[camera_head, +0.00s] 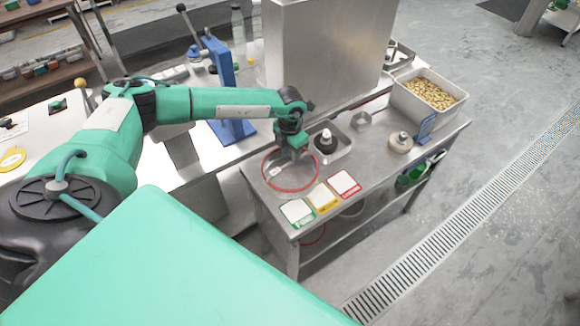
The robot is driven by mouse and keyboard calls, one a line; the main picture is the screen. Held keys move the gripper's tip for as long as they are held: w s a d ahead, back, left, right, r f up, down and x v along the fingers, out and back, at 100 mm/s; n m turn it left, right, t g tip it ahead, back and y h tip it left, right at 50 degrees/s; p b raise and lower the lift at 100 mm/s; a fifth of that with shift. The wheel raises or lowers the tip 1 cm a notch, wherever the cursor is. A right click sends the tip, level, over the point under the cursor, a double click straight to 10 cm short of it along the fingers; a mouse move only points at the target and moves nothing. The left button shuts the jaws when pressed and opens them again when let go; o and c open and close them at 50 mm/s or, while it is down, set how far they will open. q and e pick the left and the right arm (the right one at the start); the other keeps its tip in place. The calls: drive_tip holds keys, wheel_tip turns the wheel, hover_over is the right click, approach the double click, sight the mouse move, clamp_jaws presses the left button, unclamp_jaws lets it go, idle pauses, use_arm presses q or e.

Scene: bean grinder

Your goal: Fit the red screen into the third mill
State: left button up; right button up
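A round red-rimmed screen (270,183) lies at the left front of the steel table (370,190), with a small pale item inside its ring. My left gripper (298,156) points down at the screen's far right edge. Its fingers are small and partly hidden, so I cannot tell whether they touch or grip the rim. Another red ring (313,240) shows partly under the table top. A large steel housing (325,50) stands behind. I cannot make out which thing is the third mill. My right gripper is not in view.
Green (297,212), yellow (323,198) and red (344,184) cards lie at the front edge. A tray with a black-knobbed item (326,142) is right of my gripper. A round tan item (400,142) and a bin of beans (430,92) are farther right. A blue press (222,65) stands left.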

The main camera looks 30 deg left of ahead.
use_arm(q)
wheel_tip(320, 180, down, 3)
drive_tip(key=shift+r+p, duration=0.1)
drive_tip(key=shift+p, duration=0.3)
drive_tip(key=shift+f+b, duration=0.3)
drive_tip(key=shift+f, duration=0.1)
clamp_jaws()
idle(1.5)
